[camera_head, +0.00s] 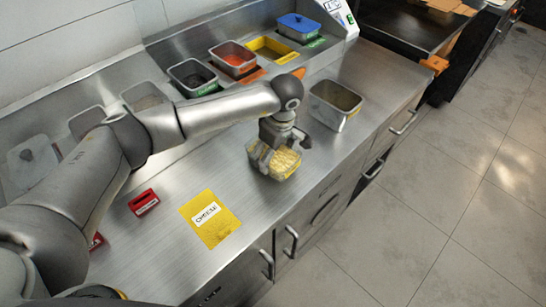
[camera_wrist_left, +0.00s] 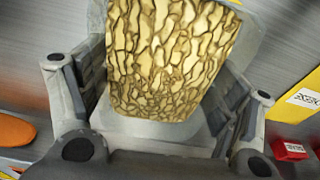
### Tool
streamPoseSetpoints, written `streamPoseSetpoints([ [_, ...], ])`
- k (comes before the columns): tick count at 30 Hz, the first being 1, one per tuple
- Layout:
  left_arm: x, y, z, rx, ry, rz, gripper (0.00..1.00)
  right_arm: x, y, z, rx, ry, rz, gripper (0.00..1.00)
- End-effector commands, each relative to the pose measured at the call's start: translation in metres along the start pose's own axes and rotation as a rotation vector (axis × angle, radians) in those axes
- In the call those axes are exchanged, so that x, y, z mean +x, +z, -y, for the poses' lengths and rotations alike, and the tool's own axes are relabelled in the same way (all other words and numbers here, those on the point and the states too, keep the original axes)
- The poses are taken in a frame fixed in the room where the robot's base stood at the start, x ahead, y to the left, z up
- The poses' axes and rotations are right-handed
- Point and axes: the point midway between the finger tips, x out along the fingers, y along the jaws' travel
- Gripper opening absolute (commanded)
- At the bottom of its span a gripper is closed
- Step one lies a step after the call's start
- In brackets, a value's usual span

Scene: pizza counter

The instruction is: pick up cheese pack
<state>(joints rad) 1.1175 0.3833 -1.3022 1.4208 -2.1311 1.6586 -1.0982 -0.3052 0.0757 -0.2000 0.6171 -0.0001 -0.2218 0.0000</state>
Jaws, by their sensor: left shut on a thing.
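The cheese pack (camera_head: 286,165) is a clear tub filled with yellow shredded cheese, near the counter's front edge. My left gripper (camera_head: 279,146) reaches down over it from above and is shut on it. In the left wrist view the cheese pack (camera_wrist_left: 170,60) fills the middle between the two fingers of my left gripper (camera_wrist_left: 160,110). I cannot tell whether its base touches the counter. My right gripper is not in view.
A yellow sheet labelled CHEESE (camera_head: 210,232) lies flat on the steel counter (camera_head: 165,235), with a red block (camera_head: 143,202) left of it. An empty-looking metal pan (camera_head: 333,104) stands right of the pack. Several ingredient pans, one with red contents (camera_head: 233,57), line the back.

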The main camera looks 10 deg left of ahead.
Motion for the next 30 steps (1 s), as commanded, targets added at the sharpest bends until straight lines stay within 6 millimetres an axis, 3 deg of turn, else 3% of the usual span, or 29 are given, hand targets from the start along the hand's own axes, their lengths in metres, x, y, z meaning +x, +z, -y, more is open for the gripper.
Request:
streamPoseSetpoints([
  [14, -0.006, -0.001, -0.001, -0.001, 0.001, 0.001, 0.54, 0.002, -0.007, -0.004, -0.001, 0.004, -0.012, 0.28],
  [24, -0.030, -0.005, -0.001, 0.000, 0.003, -0.001, 0.54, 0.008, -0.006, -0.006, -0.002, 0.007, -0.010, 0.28],
  [30, -0.048, 0.001, 0.011, 0.002, 0.004, -0.001, 0.54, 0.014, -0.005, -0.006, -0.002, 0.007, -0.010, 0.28],
])
